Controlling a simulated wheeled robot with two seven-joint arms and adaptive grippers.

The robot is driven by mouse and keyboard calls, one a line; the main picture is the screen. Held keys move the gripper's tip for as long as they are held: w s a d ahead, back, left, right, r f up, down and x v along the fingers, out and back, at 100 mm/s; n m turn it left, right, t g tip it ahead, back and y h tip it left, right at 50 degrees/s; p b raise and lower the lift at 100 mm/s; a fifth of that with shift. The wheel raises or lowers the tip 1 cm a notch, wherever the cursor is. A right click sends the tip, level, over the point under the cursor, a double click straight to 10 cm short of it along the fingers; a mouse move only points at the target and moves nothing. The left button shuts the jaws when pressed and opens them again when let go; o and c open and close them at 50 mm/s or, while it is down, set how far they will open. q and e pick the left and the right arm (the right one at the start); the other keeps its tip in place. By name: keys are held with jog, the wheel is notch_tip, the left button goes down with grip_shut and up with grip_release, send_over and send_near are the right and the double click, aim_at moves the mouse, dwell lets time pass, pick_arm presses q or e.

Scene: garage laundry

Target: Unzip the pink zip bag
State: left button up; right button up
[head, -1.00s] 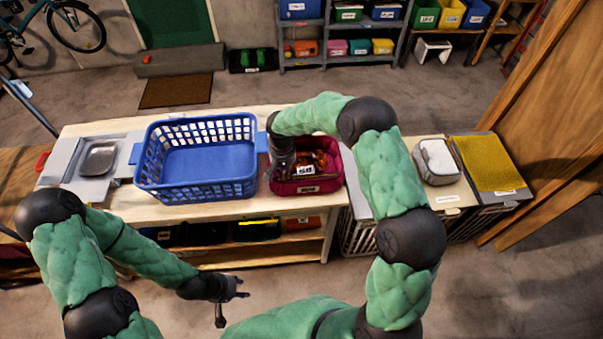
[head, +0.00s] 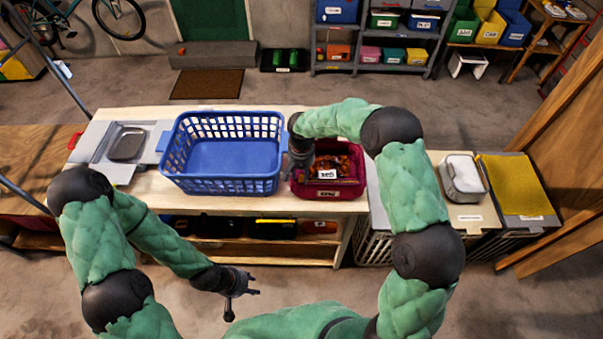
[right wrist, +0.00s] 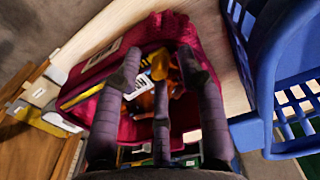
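The pink bag (head: 345,190) stands on the wooden table, right of the blue basket. Its top is open, with orange and other coloured items and a white label showing inside. In the right wrist view the pink bag (right wrist: 90,80) lies beneath my fingers; I cannot make out a zip pull. My right gripper (head: 302,170) is at the bag's left side in the head view. In the right wrist view my right gripper (right wrist: 158,80) has its fingers spread over the opening, with nothing visibly held. My left gripper (head: 245,290) is open and empty, low in front of the table.
The blue basket (head: 176,178) is close to the bag's left and near my right gripper. A grey metal tray (head: 128,143) lies at the table's left. Right of the bag are a lidded bin with a grey container (head: 463,180) and a yellow mat (head: 520,185).

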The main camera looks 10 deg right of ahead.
aim_at(302, 175)
notch_tip(302, 175, up, 12)
dwell(0.5)
jog(key=shift+f, duration=0.1)
dwell(0.4)
